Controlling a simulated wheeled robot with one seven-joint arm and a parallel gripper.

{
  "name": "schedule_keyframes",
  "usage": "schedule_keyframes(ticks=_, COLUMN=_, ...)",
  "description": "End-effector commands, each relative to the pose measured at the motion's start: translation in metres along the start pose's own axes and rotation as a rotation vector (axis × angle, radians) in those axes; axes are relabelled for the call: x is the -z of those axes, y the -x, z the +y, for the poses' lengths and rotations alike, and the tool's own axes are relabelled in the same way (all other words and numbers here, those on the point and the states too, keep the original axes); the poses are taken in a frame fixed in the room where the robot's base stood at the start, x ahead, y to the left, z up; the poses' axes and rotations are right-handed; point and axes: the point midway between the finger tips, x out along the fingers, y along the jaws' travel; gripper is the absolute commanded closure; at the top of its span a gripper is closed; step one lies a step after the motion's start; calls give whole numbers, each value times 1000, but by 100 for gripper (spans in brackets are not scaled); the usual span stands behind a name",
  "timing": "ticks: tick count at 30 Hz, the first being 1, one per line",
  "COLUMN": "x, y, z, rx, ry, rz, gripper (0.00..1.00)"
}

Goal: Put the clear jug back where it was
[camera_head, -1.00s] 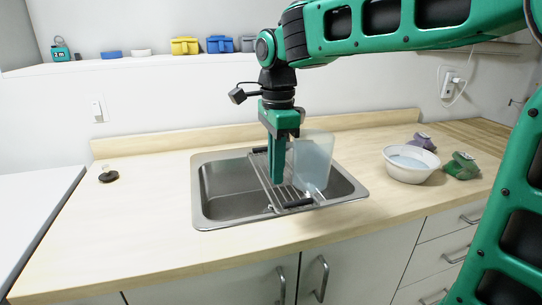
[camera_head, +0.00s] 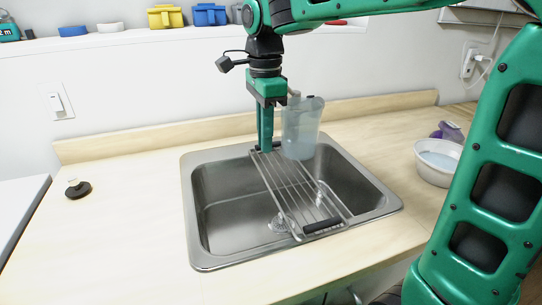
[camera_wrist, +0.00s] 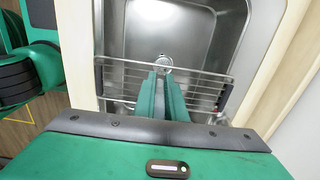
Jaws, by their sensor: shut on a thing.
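The clear jug (camera_head: 302,128) is a bluish, see-through vessel, upright at the far side of the sink in the head view. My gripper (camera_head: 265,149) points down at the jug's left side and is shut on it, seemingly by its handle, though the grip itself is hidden. The jug's base overlaps the far end of the wire rack (camera_head: 300,193); I cannot tell whether it touches. In the wrist view my gripper's fingers (camera_wrist: 165,97) are close together over the rack (camera_wrist: 205,90), and the jug cannot be made out there.
The steel sink (camera_head: 225,240) lies under the rack. A white bowl (camera_head: 436,162) and a purple object (camera_head: 450,131) stand on the right counter. A dark stopper (camera_head: 78,189) lies on the left counter, which is otherwise clear. A shelf with blue and yellow items (camera_head: 165,16) runs along the wall.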

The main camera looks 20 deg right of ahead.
Motion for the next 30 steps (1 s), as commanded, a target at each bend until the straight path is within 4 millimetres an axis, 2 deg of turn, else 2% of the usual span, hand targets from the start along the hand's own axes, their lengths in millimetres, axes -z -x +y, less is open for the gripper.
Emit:
schedule_keyframes(ticks=15, x=11, y=-58, z=-93, rx=-3, ry=7, rz=1, gripper=100)
schedule_keyframes(ticks=19, x=13, y=-64, z=-104, rx=-2, ry=8, rz=1, gripper=100)
schedule_keyframes(ticks=23, x=14, y=-68, z=-107, rx=-1, ry=9, rz=0, gripper=100)
schedule_keyframes(ticks=30, x=14, y=-98, z=-106, rx=-5, ry=10, rz=1, gripper=100)
